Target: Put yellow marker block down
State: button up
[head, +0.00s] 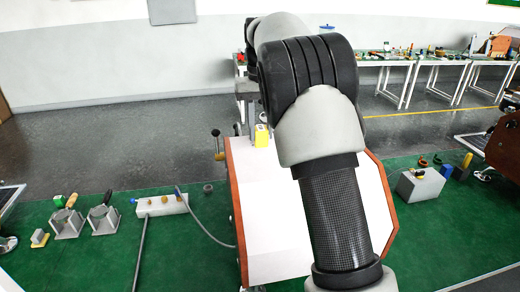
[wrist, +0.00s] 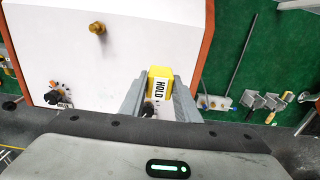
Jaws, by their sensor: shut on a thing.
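The yellow marker block (wrist: 159,73), with a white label reading HOLD, sits between the two grey fingers of my gripper (wrist: 158,92) in the wrist view. My gripper is shut on it. In the head view the block (head: 261,137) shows at the far edge of the white machine panel (head: 262,215), left of my arm. The same white panel (wrist: 120,50) lies behind the block in the wrist view. I cannot tell whether the block touches the panel. My arm hides much of the panel in the head view.
The panel has orange-brown side edges. A brass knob (wrist: 97,28) stands on it. On the green mat (head: 100,255), left, are grey stands (head: 103,220) and a white box (head: 162,205) with hoses. A grey block (head: 420,187) stands at right. The panel's near left is clear.

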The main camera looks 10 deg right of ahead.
aim_at(261, 145)
jog(key=shift+f, duration=2.75)
jog(key=o, duration=1.1)
jog(key=shift+f, duration=0.1)
jog(key=shift+c, duration=0.2)
